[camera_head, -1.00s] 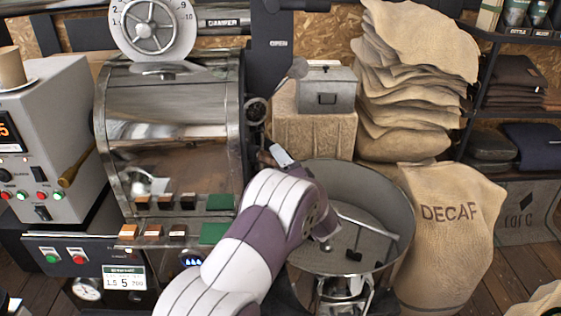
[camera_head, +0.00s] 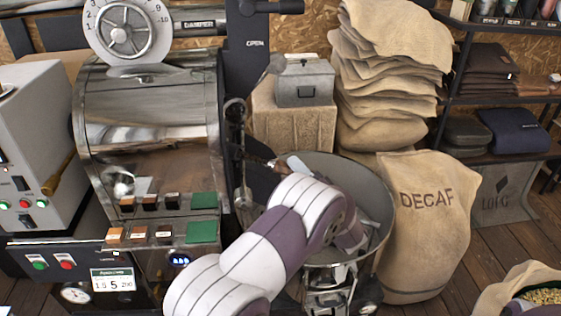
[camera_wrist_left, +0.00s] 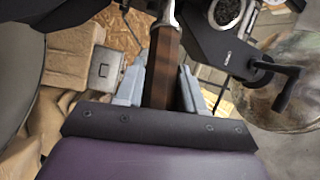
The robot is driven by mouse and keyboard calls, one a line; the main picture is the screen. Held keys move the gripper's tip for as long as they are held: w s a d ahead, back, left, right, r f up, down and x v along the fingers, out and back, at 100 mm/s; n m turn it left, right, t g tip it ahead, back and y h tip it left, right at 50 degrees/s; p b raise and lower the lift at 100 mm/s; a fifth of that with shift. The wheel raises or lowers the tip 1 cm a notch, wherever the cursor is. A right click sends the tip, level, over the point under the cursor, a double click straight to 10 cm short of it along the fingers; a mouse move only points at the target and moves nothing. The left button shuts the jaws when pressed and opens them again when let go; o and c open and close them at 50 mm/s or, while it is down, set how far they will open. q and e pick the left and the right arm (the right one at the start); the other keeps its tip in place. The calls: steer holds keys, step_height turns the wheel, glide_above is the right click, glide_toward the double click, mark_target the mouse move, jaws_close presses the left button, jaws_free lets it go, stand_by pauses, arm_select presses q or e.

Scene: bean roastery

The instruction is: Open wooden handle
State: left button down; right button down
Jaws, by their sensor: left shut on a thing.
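The wooden handle (camera_wrist_left: 163,55) is a brown, faceted grip between the two pale fingers of my left gripper (camera_wrist_left: 163,88) in the left wrist view. The gripper is shut on it. In the head view my left gripper (camera_head: 290,165) is at the right side of the steel roaster drum (camera_head: 148,130), above the rim of the round cooling pan. My forearm and wrist hide part of that pan and most of the handle there. A metal shaft runs on from the handle's far end in the wrist view. My right gripper is not in view.
Stacked sacks (camera_head: 385,75) and a DECAF sack (camera_head: 425,220) stand to the right. A dark crank (camera_wrist_left: 278,75) is near the gripper.

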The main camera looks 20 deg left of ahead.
arm_select(q)
steer(key=shift+d, duration=0.1)
steer(key=c, duration=0.8)
jaws_free()
steer(key=b+v, duration=0.2)
steer(key=v, duration=1)
steer(key=shift+s+d, duration=0.15)
steer(key=shift+d, duration=0.15)
